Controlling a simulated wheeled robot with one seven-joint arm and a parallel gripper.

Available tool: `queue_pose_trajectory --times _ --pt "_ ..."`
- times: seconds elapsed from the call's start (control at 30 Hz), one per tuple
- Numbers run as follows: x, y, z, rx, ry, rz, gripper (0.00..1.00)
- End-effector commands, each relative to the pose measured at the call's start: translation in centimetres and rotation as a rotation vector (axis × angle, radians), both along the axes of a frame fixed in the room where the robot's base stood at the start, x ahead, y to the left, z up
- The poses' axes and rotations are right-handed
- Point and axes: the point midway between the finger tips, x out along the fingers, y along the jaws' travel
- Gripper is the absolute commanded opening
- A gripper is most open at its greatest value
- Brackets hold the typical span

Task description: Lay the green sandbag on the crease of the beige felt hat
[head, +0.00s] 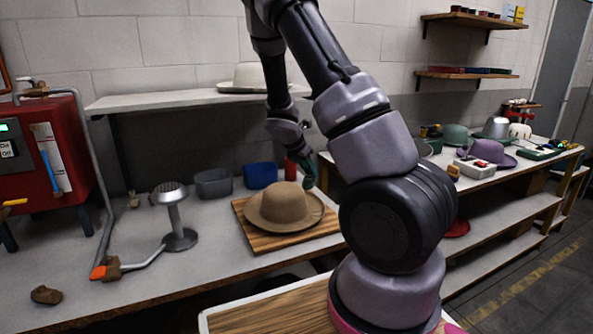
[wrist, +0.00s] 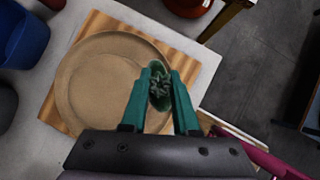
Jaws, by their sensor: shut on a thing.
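The beige felt hat (head: 284,208) sits crown up on a striped wooden board (head: 246,237) on the bench. In the wrist view the hat (wrist: 92,85) fills the left and middle, and its crease is hard to make out. My gripper (head: 309,172) is above the right side of the hat. In the wrist view its teal fingers (wrist: 163,76) are shut on the green sandbag (wrist: 159,96), which looks rounded with a gathered middle. The bag shows over the hat's right part; the gap beneath it cannot be judged. In the head view the bag is hard to tell from the fingers.
A metal stand with a round perforated head (head: 168,192) is left of the board. A grey bin (head: 213,183) and a blue bin (head: 260,175) stand behind the hat. A red machine (head: 45,160) is at far left. A shelf with a pale hat (head: 250,77) hangs above.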

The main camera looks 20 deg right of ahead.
Motion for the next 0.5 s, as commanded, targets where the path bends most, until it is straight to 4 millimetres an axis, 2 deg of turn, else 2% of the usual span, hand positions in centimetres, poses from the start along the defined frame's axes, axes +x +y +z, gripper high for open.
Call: queue_pose_trajectory --times 0.23,0.5 --pt "-0.5 -0.5 -0.4 -0.002 0.0 -0.026 0.0" --pt "-0.5 -0.5 -2.3 -0.004 0.001 -0.026 0.0"
